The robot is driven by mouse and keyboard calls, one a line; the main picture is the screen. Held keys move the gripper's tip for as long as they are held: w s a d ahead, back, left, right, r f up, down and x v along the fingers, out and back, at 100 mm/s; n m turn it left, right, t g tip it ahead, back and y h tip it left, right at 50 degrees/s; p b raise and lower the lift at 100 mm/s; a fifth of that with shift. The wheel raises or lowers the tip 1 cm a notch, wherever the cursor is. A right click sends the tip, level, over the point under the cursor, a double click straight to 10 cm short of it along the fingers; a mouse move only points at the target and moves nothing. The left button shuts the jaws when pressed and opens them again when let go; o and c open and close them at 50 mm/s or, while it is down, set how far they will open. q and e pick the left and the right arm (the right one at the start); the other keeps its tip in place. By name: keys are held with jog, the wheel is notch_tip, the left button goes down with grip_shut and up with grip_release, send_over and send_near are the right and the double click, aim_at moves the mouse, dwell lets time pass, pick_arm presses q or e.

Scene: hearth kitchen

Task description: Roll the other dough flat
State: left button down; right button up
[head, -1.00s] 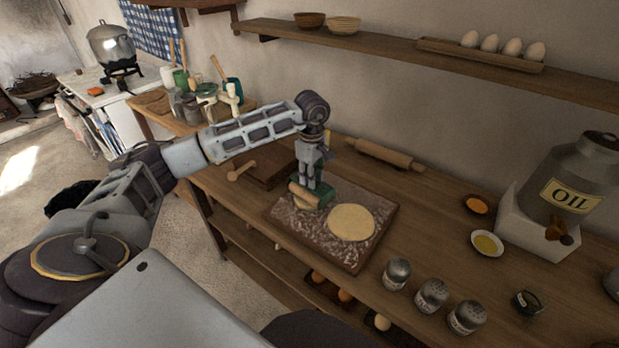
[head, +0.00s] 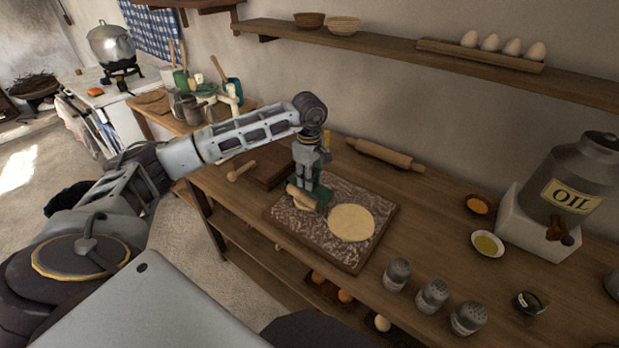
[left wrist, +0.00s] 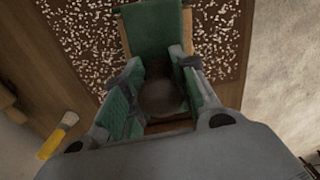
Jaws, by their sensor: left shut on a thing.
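One dough (head: 351,222) lies as a flat pale disc on the right of the board. Another dough (head: 303,208) shows only partly, at or under the roller; its shape and thickness are mostly hidden. In the left wrist view, the roller's dark rounded handle (left wrist: 162,98) sits between the green finger pads. My right gripper is not in view.
A long rolling pin (head: 385,155) lies at the back of the table. A wooden mallet-like tool (head: 241,171) and another board (head: 262,170) are to the left. Several shakers (head: 432,296) stand at the front right, with small bowls (head: 487,243) and an oil can (head: 575,190) beyond.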

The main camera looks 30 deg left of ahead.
pick_arm(q)
jog(key=shift+s, duration=0.1)
jog(key=shift+s+a+f, duration=0.1)
jog(key=shift+s+f, duration=0.1)
jog(key=shift+s, duration=0.3)
jog(key=shift+w, duration=0.1)
jog(key=shift+w, duration=0.5)
jog(key=shift+r, duration=0.1)
